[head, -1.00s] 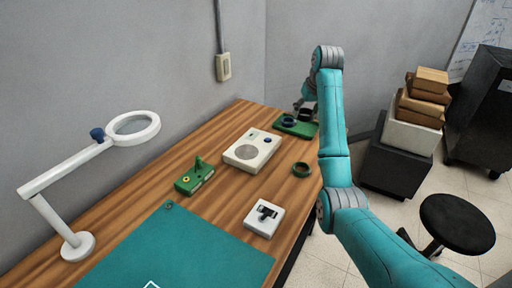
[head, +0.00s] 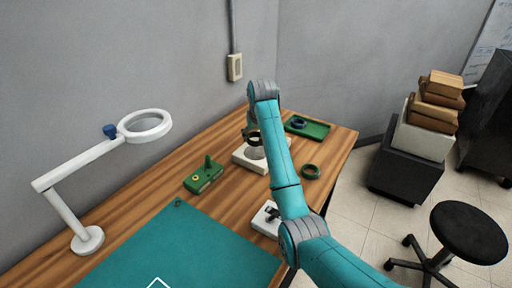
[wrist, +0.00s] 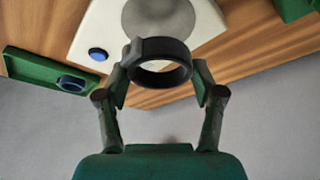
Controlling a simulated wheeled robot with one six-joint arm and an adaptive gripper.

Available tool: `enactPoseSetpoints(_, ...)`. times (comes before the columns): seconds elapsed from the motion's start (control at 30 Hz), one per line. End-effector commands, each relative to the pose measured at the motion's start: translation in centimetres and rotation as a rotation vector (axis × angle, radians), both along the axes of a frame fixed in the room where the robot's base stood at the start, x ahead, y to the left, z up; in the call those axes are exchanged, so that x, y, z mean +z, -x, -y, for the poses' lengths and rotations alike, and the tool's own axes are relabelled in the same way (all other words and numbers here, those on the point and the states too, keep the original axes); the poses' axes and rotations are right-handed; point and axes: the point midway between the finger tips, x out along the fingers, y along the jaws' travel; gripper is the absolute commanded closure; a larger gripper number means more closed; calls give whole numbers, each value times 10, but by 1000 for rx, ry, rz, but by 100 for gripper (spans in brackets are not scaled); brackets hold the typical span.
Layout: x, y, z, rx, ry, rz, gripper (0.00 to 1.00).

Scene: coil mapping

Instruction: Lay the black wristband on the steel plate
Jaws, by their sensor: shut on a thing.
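The black wristband (wrist: 160,48) is held upright between the two fingertips of my gripper (wrist: 161,78) in the wrist view. In the head view the wristband (head: 254,138) shows as a dark ring under my gripper (head: 250,130), partly behind my arm. The steel plate (wrist: 172,17) is the round grey disc on top of a white box (wrist: 98,22) with a blue button. In the wrist view the wristband overlaps the near edge of the plate; the height between them is hard to tell. In the head view the plate (head: 254,153) is partly hidden by my arm.
A green tray (head: 318,131) with a blue band (head: 299,123) lies behind the box. A green device (head: 204,176) stands left, a small white device (head: 266,219) in front. A magnifier lamp (head: 145,125) stands far left.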

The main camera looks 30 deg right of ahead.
Motion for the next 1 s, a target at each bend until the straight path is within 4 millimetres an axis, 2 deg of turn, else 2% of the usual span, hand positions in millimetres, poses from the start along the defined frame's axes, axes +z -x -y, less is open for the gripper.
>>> enactPoseSetpoints(0.27, -22, 0, 0, 0, -1, -2, 56)
enactPoseSetpoints(0.43, -45, 1, 0, 0, -1, -2, 56)
enactPoseSetpoints(0.87, -51, 0, 0, 0, 0, 0, 56)
enactPoseSetpoints(0.9, -52, 0, 0, 0, 0, 0, 30)
enactPoseSetpoints(1.0, -51, 0, 1, 0, 0, 1, 7)
